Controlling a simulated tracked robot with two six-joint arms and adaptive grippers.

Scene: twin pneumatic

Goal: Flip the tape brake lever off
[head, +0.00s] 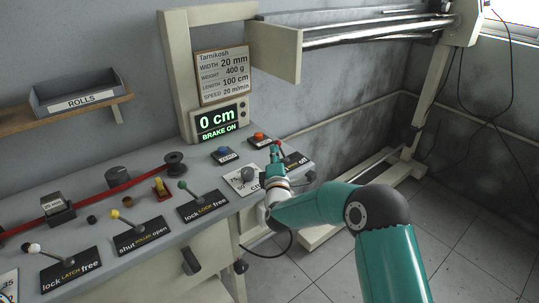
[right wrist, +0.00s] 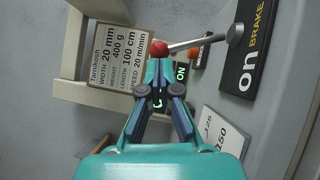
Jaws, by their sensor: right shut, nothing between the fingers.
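The brake lever (right wrist: 200,44) has a grey rod and a red knob (right wrist: 160,48). In the right wrist view the rod runs left from its pivot on the black brake plate (right wrist: 252,60), whose "on" end shows. In the head view the plate (head: 297,160) shows "off" at its right end, and my arm hides the rest. The display (head: 218,122) reads "0 cm" and "BRAKE ON". My right gripper (right wrist: 160,65) is shut and empty, its tips close to the red knob; I cannot tell whether they touch. It also shows in the head view (head: 275,156). My left gripper is out of view.
Blue (head: 224,154) and orange-red (head: 260,138) buttons sit behind the gripper. A length dial (head: 247,174) stands close on the left. Open floor lies to the right.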

